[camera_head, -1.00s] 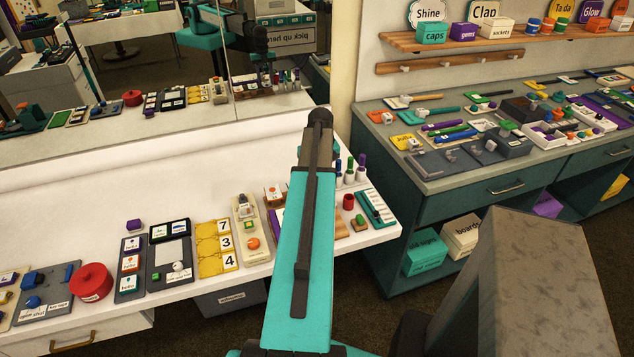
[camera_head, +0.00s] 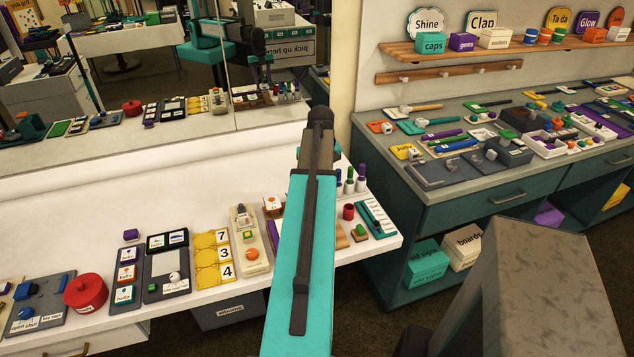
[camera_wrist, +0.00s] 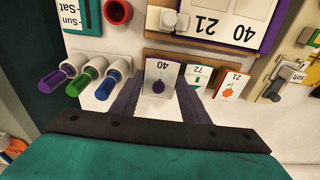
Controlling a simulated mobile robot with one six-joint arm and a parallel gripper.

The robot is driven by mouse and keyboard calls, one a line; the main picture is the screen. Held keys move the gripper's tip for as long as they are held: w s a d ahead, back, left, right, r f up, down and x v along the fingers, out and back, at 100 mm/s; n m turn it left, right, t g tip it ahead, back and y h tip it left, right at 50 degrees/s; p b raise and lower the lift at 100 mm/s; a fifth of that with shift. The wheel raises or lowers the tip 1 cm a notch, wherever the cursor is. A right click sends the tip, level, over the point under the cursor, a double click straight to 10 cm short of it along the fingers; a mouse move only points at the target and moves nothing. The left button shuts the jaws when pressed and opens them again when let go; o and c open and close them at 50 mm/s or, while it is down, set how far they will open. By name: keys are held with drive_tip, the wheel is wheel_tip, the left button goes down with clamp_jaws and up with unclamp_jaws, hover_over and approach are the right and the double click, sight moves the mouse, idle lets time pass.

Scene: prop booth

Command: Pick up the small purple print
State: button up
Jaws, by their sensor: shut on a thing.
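In the wrist view, a small white card (camera_wrist: 161,70) bears a purple round picture and the number 40. It stands between the two dark fingers of my gripper (camera_wrist: 160,90), whose tips are at its sides. My gripper is shut on this card. Two similar cards, marked 72 (camera_wrist: 200,78) and 21 (camera_wrist: 232,84), stand just right of it. In the head view my own arm hides the gripper and the held card.
A purple-edged board (camera_wrist: 268,32) lies beyond. In the head view, a red pot (camera_head: 86,292) and a yellow number board (camera_head: 222,256) stand along the white counter (camera_head: 120,205).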

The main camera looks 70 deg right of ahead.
drive_tip(key=s+a+b, duration=0.1)
drive_tip(key=s+a, duration=0.1)
drive_tip(key=a, duration=0.2)
drive_tip(key=s+a+r+b, duration=0.1)
drive_tip(key=s+a, duration=0.1)
drive_tip(key=a, duration=0.2)
drive_tip(key=s+a+b, duration=0.1)
drive_tip(key=s+a, duration=0.1)
drive_tip(key=a, duration=0.3)
drive_tip(key=shift+r, duration=0.15)
drive_tip(key=shift+w, duration=0.2)
idle(0.4)
